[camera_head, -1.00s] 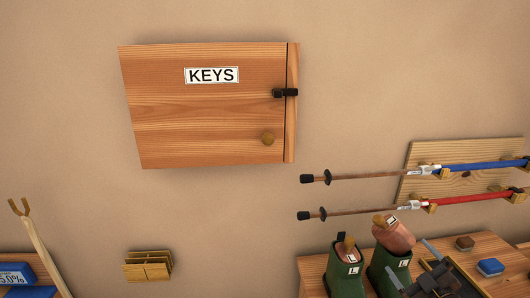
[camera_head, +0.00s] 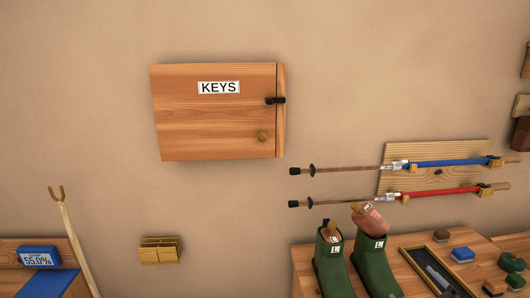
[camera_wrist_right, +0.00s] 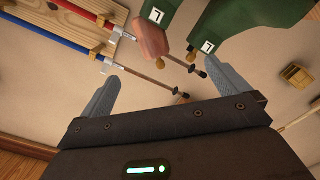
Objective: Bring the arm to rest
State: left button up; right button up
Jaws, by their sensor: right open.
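My right gripper (camera_wrist_right: 163,70) is open in the right wrist view, its two grey fingers wide apart with nothing between them. It points toward the wall, with the green boots and the ski poles beyond it. I cannot make it out in the head view. My left gripper is in neither view.
A wooden KEYS cabinet (camera_head: 215,125) hangs shut on the wall. Poles with blue (camera_head: 445,162) and red (camera_head: 440,193) shafts sit on a wall board. Green boots (camera_head: 330,265), a dark tray (camera_head: 416,262) and small blocks occupy the bench (camera_head: 305,262). A forked stick (camera_head: 72,235) leans at left.

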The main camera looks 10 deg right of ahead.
jog(key=s+a+f+m+g, duration=0.4)
jog(key=s+a+f+g, duration=0.4)
jog(key=f, duration=0.5)
jog(key=s+a+f+m+g, duration=0.1)
jog(key=s+a+f+g, duration=0.15)
jog(key=s+a, duration=0.45)
jog(key=s+a+f+m+g, duration=0.1)
jog(key=s+a+f+g, duration=0.15)
jog(key=s+a, duration=0.4)
jog(key=s+d+f+g, duration=0.1)
jog(key=s+f, duration=0.1)
jog(key=f, duration=1.1)
jog(key=s+d+f+g, duration=0.1)
jog(key=s+f, duration=0.1)
jog(key=f, duration=1.2)
jog(key=s+d+f+g, duration=0.1)
jog(key=s+d+f, duration=0.1)
jog(key=s+f, duration=1.2)
jog(key=shift+s+d+n+y, duration=0.3)
jog(key=shift+s+d+n, duration=0.1)
jog(key=shift+s, duration=0.45)
jog(key=shift+c, duration=0.3)
